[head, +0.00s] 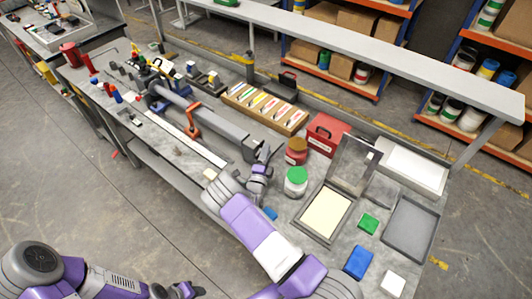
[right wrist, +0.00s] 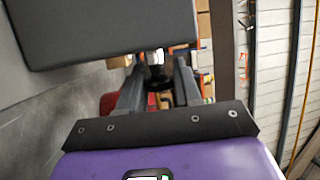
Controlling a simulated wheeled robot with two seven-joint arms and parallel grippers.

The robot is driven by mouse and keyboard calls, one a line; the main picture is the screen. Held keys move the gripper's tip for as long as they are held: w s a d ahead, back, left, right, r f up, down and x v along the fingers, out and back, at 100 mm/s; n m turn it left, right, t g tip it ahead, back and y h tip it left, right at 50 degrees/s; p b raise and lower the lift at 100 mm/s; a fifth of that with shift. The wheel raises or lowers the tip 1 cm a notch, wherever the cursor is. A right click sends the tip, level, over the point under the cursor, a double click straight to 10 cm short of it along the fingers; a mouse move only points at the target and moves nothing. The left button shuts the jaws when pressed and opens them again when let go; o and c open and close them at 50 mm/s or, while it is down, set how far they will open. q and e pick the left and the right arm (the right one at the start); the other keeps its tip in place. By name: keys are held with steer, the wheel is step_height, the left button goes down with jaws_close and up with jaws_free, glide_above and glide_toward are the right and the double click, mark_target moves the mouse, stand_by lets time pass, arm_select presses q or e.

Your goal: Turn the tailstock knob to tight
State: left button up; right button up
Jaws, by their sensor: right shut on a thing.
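The tailstock (head: 256,150) is a grey block at the near right end of a long grey bar fixture on the bench. My right gripper (head: 260,172) is against its near right end, and my forearm hides part of it. In the right wrist view my right gripper (right wrist: 156,88) has its fingers on both sides of a small dark knob with a silvery shaft (right wrist: 154,58), shut on it. A large dark grey block (right wrist: 90,30) fills the upper left there. The knob's turn angle cannot be read. My left gripper (head: 188,290) is low at the bottom edge, away from the bench; its jaw opening is unclear.
An orange clamp (head: 193,120) stands on the fixture. A green-lidded jar (head: 296,181), a brown jar (head: 296,150) and a red box (head: 326,134) stand right of the gripper. A cream-filled tray (head: 325,214) and a blue block (head: 358,262) lie nearer. A cardboard tray (head: 262,108) is behind.

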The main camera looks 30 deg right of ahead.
steer(key=shift+r+p, duration=0.15)
steer(key=shift+p, duration=0.35)
steer(key=m+g+y+p, duration=0.2)
steer(key=g+y+p, duration=0.2)
steer(key=p, duration=0.2)
steer(key=shift+r, duration=0.15)
steer(key=shift+m+g+y+p, duration=0.5)
steer(key=shift+y+p, duration=0.25)
steer(key=shift+y, duration=0.25)
steer(key=shift+g+y, duration=0.4)
steer(key=shift+y, duration=0.3)
steer(key=shift+f+m+g+y, duration=0.2)
steer(key=shift+m+g+y, duration=0.2)
steer(key=shift+y, duration=0.4)
steer(key=m+g+y+b, duration=0.1)
steer(key=y+b, duration=0.1)
steer(key=y, duration=0.1)
steer(key=shift+w+g+y, duration=0.1)
steer(key=shift+g+y, duration=0.2)
steer(key=shift+g, duration=0.1)
steer(key=shift+m+g+y, duration=0.3)
steer(key=shift+g+y, duration=0.4)
steer(key=shift+y, duration=0.9)
